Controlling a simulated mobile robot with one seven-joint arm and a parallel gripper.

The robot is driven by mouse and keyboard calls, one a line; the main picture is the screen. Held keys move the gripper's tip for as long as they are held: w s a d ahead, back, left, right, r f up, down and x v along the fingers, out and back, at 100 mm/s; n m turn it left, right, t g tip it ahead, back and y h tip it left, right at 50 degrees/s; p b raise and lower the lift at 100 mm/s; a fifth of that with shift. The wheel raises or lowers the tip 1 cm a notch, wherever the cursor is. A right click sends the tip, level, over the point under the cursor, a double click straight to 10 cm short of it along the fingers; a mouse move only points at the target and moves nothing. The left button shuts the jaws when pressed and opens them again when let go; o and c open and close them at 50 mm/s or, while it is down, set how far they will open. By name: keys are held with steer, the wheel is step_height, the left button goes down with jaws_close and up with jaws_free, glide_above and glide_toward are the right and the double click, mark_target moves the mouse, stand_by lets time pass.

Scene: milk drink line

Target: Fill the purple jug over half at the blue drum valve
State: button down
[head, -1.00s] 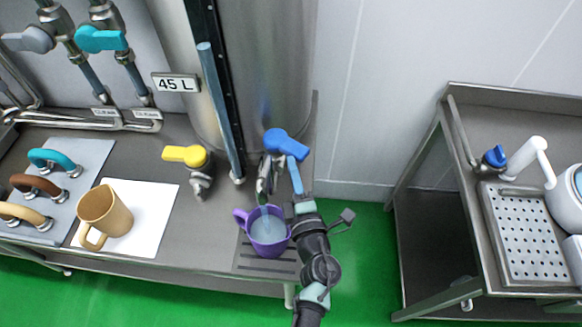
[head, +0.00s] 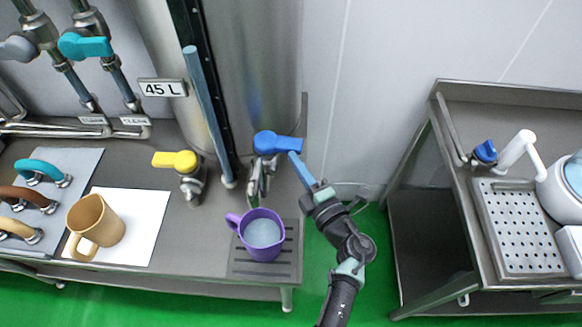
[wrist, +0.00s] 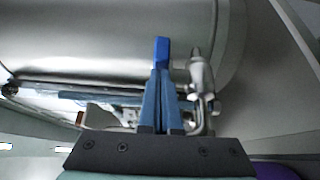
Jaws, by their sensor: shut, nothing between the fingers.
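The purple jug (head: 262,254) stands upright on the slotted drain grate (head: 240,266) under the blue drum valve's spout. Pale liquid fills a good part of it; the exact level is hard to read. I see no stream falling into it. The blue valve handle (head: 277,144) points right, roughly level in the picture. My gripper (head: 293,156) is shut and empty, with its blue fingertips at the free end of the handle. In the wrist view my closed fingers (wrist: 162,90) reach toward the blue handle (wrist: 161,48). A sliver of the purple jug (wrist: 276,171) shows there.
A tan jug (head: 96,226) stands on a white sheet (head: 140,245) at left. A yellow valve handle (head: 176,160) is left of the blue one. A metal sink stand (head: 450,200) stands at right, across a gap of green floor.

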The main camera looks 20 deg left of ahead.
steer(key=shift+w+d+b, duration=0.25)
steer(key=shift+w+b, duration=0.1)
steer(key=shift+w, duration=0.25)
steer(key=shift+r, duration=0.15)
steer(key=shift+d, duration=0.15)
